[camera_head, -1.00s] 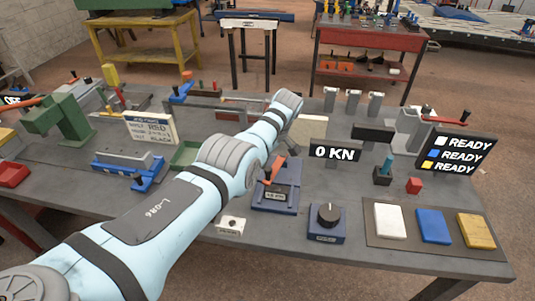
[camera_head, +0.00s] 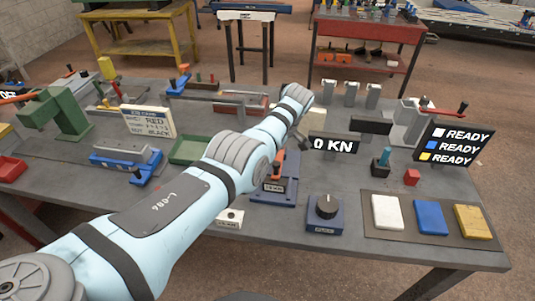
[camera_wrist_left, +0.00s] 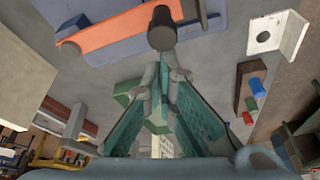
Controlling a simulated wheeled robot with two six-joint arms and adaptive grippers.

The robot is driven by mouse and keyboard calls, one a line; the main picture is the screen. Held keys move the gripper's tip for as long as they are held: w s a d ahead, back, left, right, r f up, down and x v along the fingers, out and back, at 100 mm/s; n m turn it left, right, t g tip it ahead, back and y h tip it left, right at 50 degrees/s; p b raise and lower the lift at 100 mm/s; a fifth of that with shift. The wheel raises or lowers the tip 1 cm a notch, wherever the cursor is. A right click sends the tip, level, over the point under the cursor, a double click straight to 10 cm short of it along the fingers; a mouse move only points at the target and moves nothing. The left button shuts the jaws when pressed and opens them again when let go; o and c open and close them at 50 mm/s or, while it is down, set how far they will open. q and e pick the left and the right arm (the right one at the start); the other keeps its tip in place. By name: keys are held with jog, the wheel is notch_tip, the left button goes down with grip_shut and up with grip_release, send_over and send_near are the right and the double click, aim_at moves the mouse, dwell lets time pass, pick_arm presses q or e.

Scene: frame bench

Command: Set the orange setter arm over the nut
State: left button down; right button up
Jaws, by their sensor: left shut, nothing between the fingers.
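The orange setter arm (camera_head: 278,162) shows in the head view on a blue base (camera_head: 268,192), partly covered by my left arm. In the left wrist view the orange arm (camera_wrist_left: 112,33) crosses the upper left, with a dark round knob (camera_wrist_left: 162,30) at its right end. My left gripper (camera_wrist_left: 155,80) is shut and empty, its teal fingers closed together just below the knob in that picture. I cannot tell whether they touch it. I cannot pick out the nut for sure. My right gripper is not in view.
A "0 KN" display (camera_head: 333,146) stands behind the setter. A dial box (camera_head: 325,213) is to its right and a small white block (camera_head: 229,218) to its left. White, blue and yellow pads lie on a dark mat (camera_head: 377,231) at the right. A READY sign (camera_head: 447,151) stands behind them.

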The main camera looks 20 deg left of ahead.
pick_arm(q)
jog(key=a+p, duration=0.2)
jog(key=a, duration=0.2)
jog(key=v, duration=1)
jog(key=shift+w+p, duration=0.2)
jog(key=shift+p, duration=0.1)
